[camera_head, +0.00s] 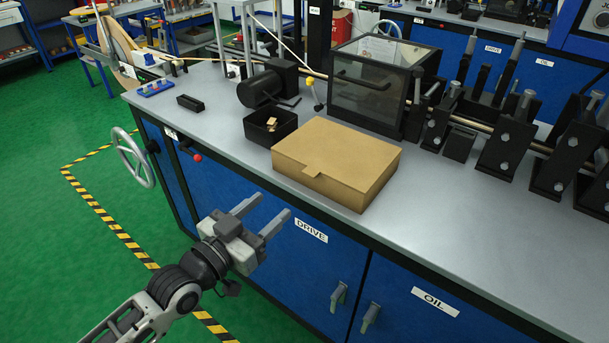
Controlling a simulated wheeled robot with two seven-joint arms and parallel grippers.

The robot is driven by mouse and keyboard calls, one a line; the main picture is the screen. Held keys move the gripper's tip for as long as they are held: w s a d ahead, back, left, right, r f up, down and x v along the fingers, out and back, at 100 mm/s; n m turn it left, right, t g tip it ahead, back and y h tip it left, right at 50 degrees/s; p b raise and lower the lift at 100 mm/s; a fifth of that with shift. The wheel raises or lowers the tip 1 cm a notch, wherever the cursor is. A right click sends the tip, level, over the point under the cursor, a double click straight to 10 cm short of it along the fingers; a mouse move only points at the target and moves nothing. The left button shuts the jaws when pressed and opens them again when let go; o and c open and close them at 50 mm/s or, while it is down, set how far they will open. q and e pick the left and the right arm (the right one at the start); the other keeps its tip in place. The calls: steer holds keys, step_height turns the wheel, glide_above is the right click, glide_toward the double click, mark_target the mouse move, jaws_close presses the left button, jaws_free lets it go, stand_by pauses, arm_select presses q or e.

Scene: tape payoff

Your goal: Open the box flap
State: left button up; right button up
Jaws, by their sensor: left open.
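A brown cardboard box (337,160) sits closed on the grey bench top near its front edge. Its flap (312,170) is a small tab at the front upper edge of the lid, and the lid lies flat. My left gripper (263,209) is open and empty, with its two fingers apart. It is in front of the bench, to the lower left of the box, and does not touch it. My right gripper is not in view.
A black bin (270,136) with small parts stands just left of the box. Behind are a black motor (262,88) and a clear-sided guard box (368,94). Black roller stands (504,134) line the right. The bench top (450,215) right of the box is clear.

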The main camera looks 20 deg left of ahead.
arm_select(q)
steer(key=x, duration=1.1)
steer(key=shift+w+d+f, duration=0.1)
steer(key=shift+w, duration=0.2)
jaws_close()
